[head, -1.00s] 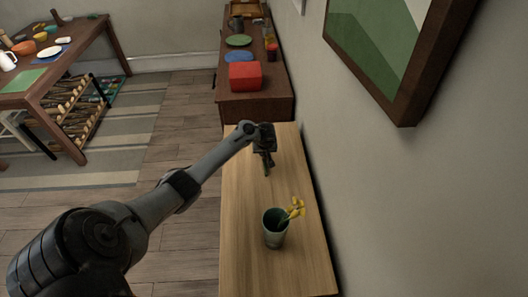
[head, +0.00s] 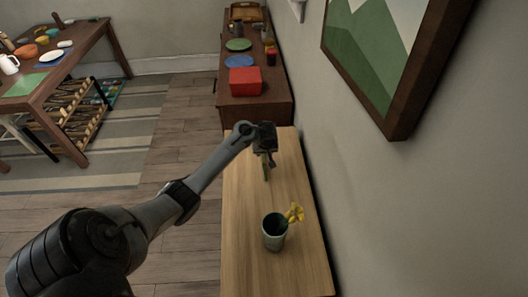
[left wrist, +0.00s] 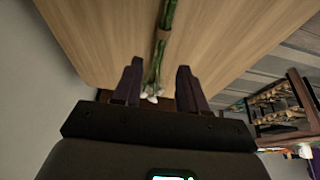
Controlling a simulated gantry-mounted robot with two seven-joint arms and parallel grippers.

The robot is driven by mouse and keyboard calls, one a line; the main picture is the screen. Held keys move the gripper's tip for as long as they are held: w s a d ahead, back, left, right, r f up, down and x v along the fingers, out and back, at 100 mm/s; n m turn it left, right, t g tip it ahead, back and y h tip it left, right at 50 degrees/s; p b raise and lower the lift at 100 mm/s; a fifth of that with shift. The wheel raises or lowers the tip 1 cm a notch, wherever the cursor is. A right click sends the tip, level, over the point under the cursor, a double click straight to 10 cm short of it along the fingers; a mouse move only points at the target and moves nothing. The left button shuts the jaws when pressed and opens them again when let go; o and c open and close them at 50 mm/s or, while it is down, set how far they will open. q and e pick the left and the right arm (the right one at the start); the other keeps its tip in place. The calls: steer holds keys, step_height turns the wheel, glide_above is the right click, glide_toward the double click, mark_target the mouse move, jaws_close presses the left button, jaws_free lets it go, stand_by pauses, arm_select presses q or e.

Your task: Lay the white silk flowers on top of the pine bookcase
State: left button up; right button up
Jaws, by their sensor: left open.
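The pine bookcase (head: 245,215) shows its long, light wooden top along the wall in the head view. The white silk flowers show in the left wrist view as green stems (left wrist: 166,22) with small white heads (left wrist: 152,96). They run lengthwise between the fingers of my left gripper (left wrist: 160,68), over the pine top. My left gripper (head: 266,166) is open, low over the far half of the top in the head view, with a bit of green at its fingers. I cannot tell whether the stems touch the wood. My right gripper is not in view.
A dark green cup (head: 274,232) with yellow flowers (head: 294,213) stands on the near half of the bookcase top. A dark cabinet beyond holds a red box (head: 245,81) and plates. A framed picture (head: 400,60) hangs on the right wall.

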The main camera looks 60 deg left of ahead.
arm_select(q)
steer(key=p+v, duration=0.1)
steer(key=v, duration=0.4)
steer(key=shift+s+d+r+p, duration=0.1)
steer(key=shift+r+p, duration=0.15)
steer(key=shift+p, duration=0.15)
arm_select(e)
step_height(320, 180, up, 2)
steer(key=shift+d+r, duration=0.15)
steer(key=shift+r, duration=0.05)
arm_select(q)
steer(key=shift+s, duration=0.1)
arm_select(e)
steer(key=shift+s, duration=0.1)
